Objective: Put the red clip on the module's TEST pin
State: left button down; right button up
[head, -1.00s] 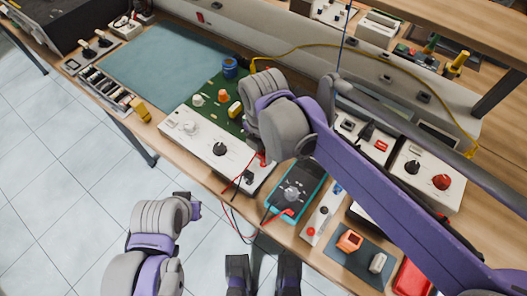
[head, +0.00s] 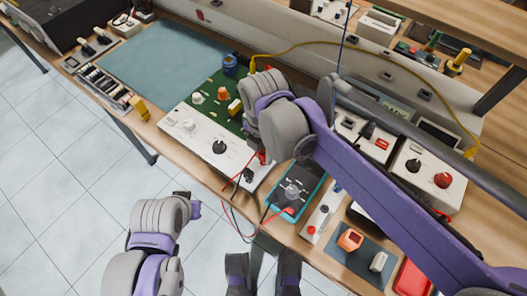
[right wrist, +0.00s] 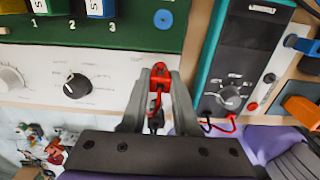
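The module has a white front panel (head: 188,127) with a black knob and a green board (head: 208,97) behind it. My right gripper (right wrist: 158,86) is shut on the red clip (right wrist: 159,78), over the panel's right end. The fingers and clip cover the spot below, so the TEST pin is hidden and contact cannot be told. In the head view the red clip (head: 262,157) shows below my right wrist.
A teal multimeter (head: 296,190) stands right of the module, with red and black leads looping over the bench's front edge. Further right are a grey mat (head: 345,262), an orange block (head: 349,240) and a red case (head: 412,279). A blue-green mat (head: 160,65) lies clear at left.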

jog(key=o, duration=0.5)
jog(key=shift+r, duration=0.1)
notch_tip(320, 180, up, 11)
jog(key=shift+f+p, duration=0.15)
jog(key=shift+p, duration=0.55)
jog(key=shift+s, duration=0.1)
